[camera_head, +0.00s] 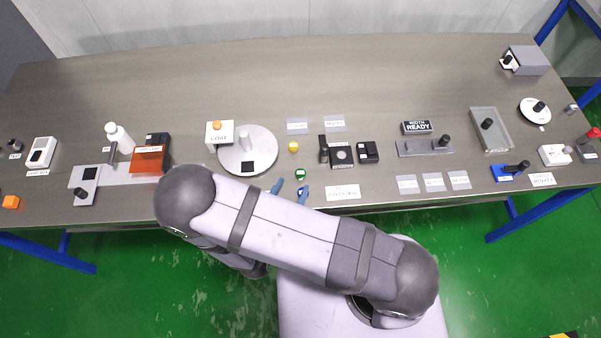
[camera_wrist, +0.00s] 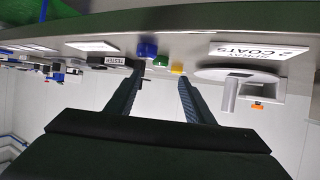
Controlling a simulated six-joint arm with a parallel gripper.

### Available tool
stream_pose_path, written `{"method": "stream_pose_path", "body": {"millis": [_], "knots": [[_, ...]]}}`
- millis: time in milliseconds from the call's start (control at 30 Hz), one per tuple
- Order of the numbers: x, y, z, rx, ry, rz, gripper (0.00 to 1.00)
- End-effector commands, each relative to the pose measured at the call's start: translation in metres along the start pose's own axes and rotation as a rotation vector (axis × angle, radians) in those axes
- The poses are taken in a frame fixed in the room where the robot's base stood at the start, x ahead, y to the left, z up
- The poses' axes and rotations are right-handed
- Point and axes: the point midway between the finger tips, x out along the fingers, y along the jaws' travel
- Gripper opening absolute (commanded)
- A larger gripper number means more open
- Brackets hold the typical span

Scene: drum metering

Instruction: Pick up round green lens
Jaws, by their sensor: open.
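The round green lens (camera_head: 300,174) lies on the table near its front edge, between a yellow lens (camera_head: 293,146) behind it and a blue lens (camera_head: 299,192) in front. In the wrist view the green lens (camera_wrist: 160,61) shows small beyond the fingertips, between the blue lens (camera_wrist: 147,49) and the yellow lens (camera_wrist: 177,67). My gripper (camera_head: 290,186) is open at the front edge, just short of the green lens and beside the blue one. In the wrist view my gripper (camera_wrist: 161,73) has nothing visible between its fingers.
Left of the lenses is a round grey plate (camera_head: 262,140) with an upright post. To the right are a dark tester block (camera_head: 342,154), a black box (camera_head: 368,152) and a white label card (camera_head: 343,193). The table behind the yellow lens is mostly clear.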

Motion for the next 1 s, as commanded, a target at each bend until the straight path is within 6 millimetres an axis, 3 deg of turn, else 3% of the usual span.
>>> {"method": "stream_pose_path", "body": {"millis": [633,1000], "knots": [[0.029,0.001,-0.001,0.001,-0.003,0.004,0.48],[0.066,0.002,0.002,0.002,-0.003,0.004,0.48]]}}
